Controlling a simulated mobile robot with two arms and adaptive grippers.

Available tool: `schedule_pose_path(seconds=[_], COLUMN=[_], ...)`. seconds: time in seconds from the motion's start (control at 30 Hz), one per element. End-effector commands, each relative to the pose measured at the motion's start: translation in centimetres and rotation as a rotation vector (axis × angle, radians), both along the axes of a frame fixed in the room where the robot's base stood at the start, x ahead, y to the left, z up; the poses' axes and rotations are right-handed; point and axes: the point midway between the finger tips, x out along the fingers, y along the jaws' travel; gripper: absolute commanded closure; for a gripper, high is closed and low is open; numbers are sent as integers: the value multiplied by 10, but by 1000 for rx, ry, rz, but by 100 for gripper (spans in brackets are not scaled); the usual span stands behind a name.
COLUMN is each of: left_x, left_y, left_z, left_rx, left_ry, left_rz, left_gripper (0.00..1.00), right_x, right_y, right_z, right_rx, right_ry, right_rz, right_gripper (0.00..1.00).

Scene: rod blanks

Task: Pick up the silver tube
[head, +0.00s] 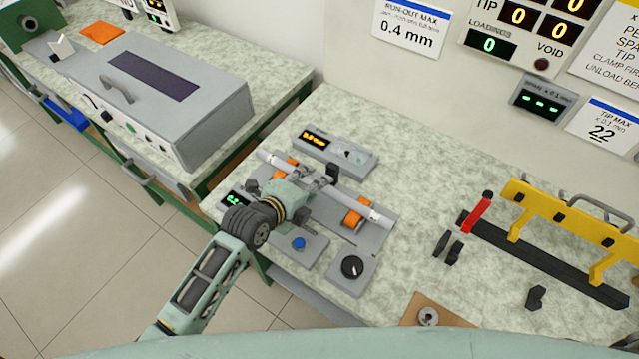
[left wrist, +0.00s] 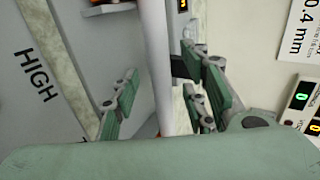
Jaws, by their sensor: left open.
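The silver tube (head: 340,196) lies across two orange supports on a grey fixture on the bench. My left gripper (head: 310,185) is over the tube's middle and hides part of it. In the left wrist view the tube (left wrist: 157,50) runs between the green finger pads of my left gripper (left wrist: 163,100). The pads stand on both sides of it, open, with a visible gap at the left. Whether the right pads touch it cannot be told. My right gripper is out of view.
The grey fixture (head: 372,236) has a black knob (head: 352,267) and a blue button (head: 298,243) in front. A small display box (head: 336,150) stands behind. A yellow rack (head: 570,225) and a red piece (head: 478,213) are at the right. A grey machine (head: 165,95) stands left.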

Motion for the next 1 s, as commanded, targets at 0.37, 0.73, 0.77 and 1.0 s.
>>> schedule_pose_path(seconds=[0.37, 0.73, 0.77, 1.0], left_x=[0, -1, -1, 0], left_y=[0, 0, 0, 0], left_z=[0, 0, 0, 5], left_rx=[-1, 0, 0, -1], left_ry=[1, 1, 1, -2], left_rz=[1, 1, 1, 0], left_gripper=[82, 100, 100, 100], right_x=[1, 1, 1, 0], right_y=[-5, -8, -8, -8], right_z=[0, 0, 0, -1], right_rx=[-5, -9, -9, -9], right_ry=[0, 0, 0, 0], right_rz=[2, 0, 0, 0], right_gripper=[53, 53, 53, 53])
